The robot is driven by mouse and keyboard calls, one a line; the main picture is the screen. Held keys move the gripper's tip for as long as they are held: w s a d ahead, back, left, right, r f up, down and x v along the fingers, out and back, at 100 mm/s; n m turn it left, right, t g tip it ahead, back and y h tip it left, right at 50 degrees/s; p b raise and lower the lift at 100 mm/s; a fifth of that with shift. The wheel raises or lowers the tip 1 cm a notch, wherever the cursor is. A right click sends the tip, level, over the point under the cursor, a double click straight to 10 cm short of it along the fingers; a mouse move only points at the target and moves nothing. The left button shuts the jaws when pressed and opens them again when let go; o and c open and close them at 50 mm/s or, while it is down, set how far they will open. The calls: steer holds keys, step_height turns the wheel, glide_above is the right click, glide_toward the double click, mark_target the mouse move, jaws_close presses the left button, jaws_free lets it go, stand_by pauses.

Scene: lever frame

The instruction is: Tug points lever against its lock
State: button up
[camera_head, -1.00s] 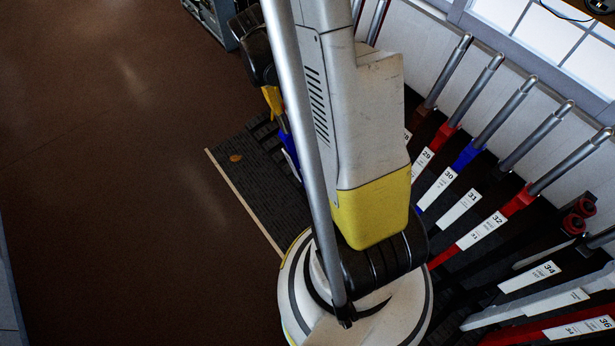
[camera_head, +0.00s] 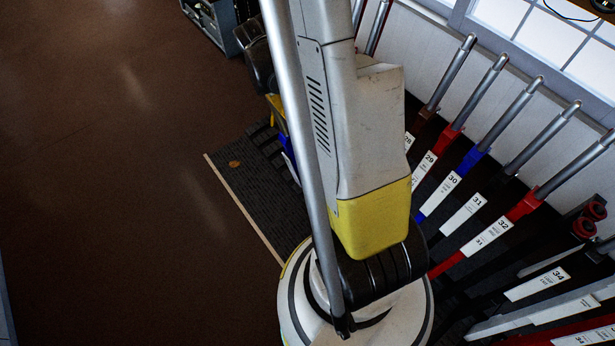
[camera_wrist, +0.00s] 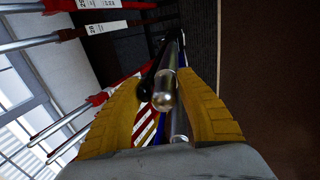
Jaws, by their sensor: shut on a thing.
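In the wrist view, my gripper's yellow fingers (camera_wrist: 168,112) are closed around a bare metal lever handle (camera_wrist: 163,98), whose rounded end faces the camera. Its shaft runs away between the fingers, with dark parts beside it. I cannot tell the lever's body colour or number, so I cannot confirm that it is the points lever. In the head view, my arm hides most of the gripper; a bit of yellow (camera_head: 274,106) shows left of it. No lock is identifiable.
A fan of numbered levers stands at right in the head view, including a blue one (camera_head: 470,158) and red ones (camera_head: 523,206). A pale wall and windows (camera_head: 540,30) lie behind them. A grey crate (camera_head: 222,30) stands at top left. The brown floor (camera_head: 110,180) at left is clear.

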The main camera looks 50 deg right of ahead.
steer(key=shift+o, duration=1)
steer(key=shift+s+d+r, duration=0.1)
steer(key=shift+d+r, duration=0.15)
steer(key=shift+d, duration=0.3)
steer(key=shift+a+f, duration=0.15)
steer(key=shift+a, duration=0.2)
steer(key=shift+c, duration=0.9)
steer(key=o, duration=1.4)
steer(key=shift+d, duration=0.15)
steer(key=shift+o, duration=0.7)
steer(key=shift+d, duration=0.2)
steer(key=shift+a, duration=0.3)
steer(key=shift+f, duration=0.1)
